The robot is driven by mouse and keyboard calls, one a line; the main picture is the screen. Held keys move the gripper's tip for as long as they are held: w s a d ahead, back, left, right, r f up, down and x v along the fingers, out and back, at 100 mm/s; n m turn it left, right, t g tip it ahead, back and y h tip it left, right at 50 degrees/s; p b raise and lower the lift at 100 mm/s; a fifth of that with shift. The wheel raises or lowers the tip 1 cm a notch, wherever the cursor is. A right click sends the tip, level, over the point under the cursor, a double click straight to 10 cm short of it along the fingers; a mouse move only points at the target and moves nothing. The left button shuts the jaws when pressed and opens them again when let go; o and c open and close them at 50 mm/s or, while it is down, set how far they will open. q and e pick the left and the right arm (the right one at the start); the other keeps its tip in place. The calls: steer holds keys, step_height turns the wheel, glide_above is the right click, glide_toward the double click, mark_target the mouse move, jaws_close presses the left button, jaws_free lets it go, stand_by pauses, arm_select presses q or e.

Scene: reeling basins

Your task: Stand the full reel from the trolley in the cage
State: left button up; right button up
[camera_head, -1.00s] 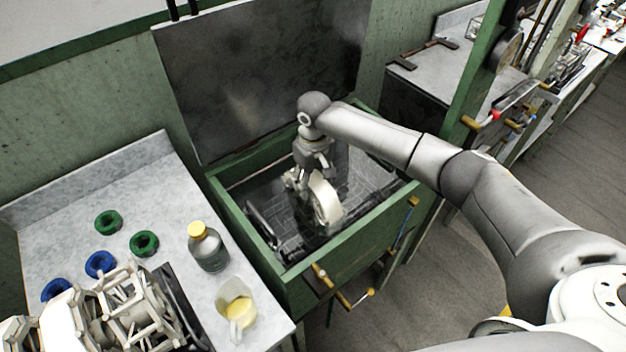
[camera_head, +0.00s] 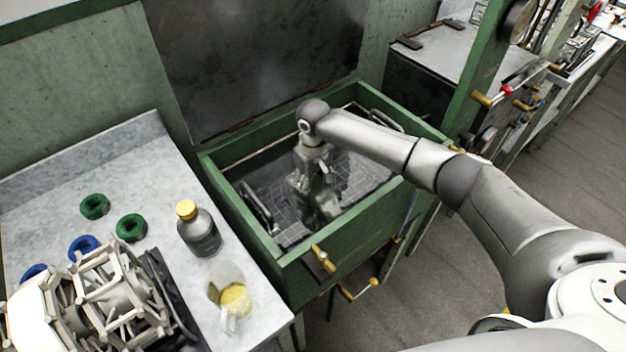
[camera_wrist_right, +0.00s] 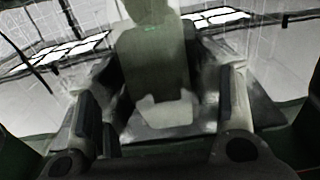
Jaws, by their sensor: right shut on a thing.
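My right gripper (camera_head: 313,187) reaches straight down inside the green basin. It is shut on the full reel (camera_head: 326,206), which shows pale and greenish low in the basin. In the right wrist view the reel (camera_wrist_right: 155,65) is a grey-green block between the two fingers, with a pale part below it. The cage (camera_head: 352,172) appears as a wire grid in the basin, with a dark loop at its left and another at the back right. The reel is over or within the grid; I cannot tell whether it touches the bottom. My left gripper is not in view.
The green basin's front rim (camera_head: 375,217) stands close to the reel. Its dark lid (camera_head: 260,60) is raised behind. The left worktop (camera_head: 150,185) bears a yellow-capped bottle (camera_head: 198,228), a jug (camera_head: 232,298), green and blue rings, and pale lattice frames (camera_head: 115,290).

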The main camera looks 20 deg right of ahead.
steer(key=o, duration=1.2)
steer(key=shift+f, duration=0.1)
step_height(320, 180, up, 12)
steer(key=shift+s, duration=0.1)
